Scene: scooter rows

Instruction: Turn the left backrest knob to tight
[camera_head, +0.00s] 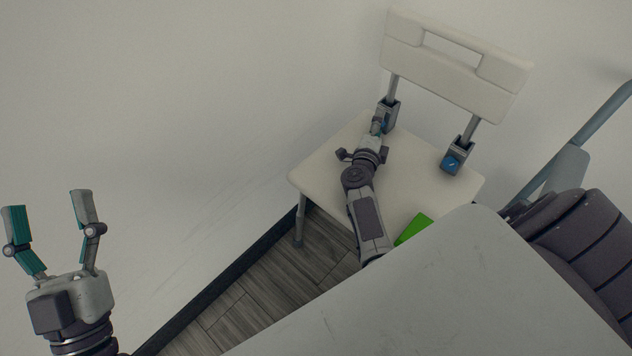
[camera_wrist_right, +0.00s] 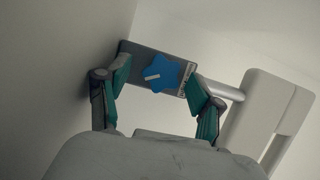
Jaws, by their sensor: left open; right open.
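The shower chair has a white backrest (camera_head: 455,80) on two grey posts with brackets. The left backrest knob (camera_wrist_right: 162,73) is blue and star-shaped, with a pale pointer mark, on a dark grey bracket (camera_wrist_right: 136,58). In the head view the knob is mostly hidden behind my right gripper (camera_head: 378,126). In the right wrist view the open fingers of my right gripper (camera_wrist_right: 158,82) stand on either side of the knob; I cannot tell whether they touch it. The right knob (camera_head: 452,161) is blue and uncovered. My left gripper (camera_head: 50,222) is open and empty, far left of the chair.
A green flat item (camera_head: 414,229) lies on the white seat (camera_head: 330,165) beside my right arm. A pale surface (camera_head: 430,290) fills the lower foreground. A grey frame (camera_head: 590,125) stands at the right. The wall is close behind the chair. The wooden floor (camera_head: 270,295) shows at left.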

